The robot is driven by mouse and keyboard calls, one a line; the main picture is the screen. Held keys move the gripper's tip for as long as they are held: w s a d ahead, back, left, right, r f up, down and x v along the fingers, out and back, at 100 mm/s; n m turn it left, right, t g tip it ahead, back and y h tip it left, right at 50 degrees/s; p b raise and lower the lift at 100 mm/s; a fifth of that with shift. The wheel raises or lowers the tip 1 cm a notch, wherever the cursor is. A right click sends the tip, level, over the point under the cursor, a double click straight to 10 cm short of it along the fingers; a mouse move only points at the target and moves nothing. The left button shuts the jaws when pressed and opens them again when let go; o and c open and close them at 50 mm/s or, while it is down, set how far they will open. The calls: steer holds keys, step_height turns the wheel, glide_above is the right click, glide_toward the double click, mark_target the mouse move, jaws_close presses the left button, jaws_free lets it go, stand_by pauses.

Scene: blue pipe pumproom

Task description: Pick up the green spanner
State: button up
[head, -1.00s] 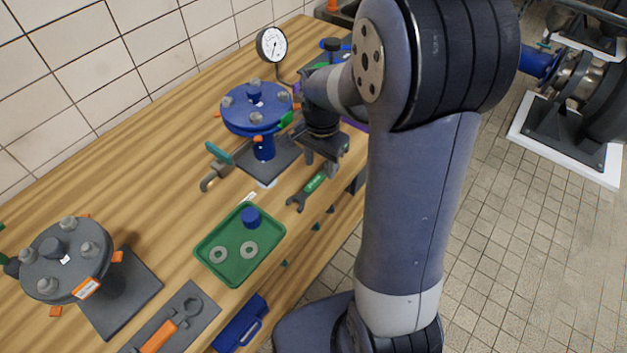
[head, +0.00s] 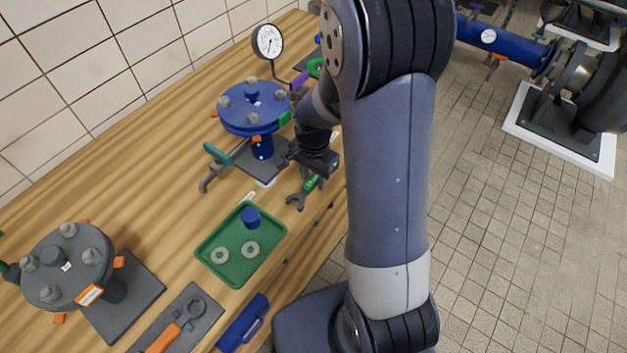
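The green spanner (head: 297,201) lies on the wooden bench near its front edge, to the right of the green tray. Its grey open jaw points down-left, and a strip of its green handle shows below my gripper. My gripper (head: 313,179) is low over the handle, pointing down, with its fingers apart on either side of the green part. Whether the fingers touch the handle cannot be told. The far end of the spanner is hidden by my gripper and arm.
A green tray (head: 212,263) with washers and a blue cap stands close left. A grey flange stand (head: 68,266) is at the left, an orange-handled wrench (head: 178,328) in front.

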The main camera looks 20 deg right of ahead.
mark_target(313, 179)
jaws_close()
steer(key=shift+r, duration=0.1)
stand_by(0.4)
step_height(313, 179, up, 18)
stand_by(0.6)
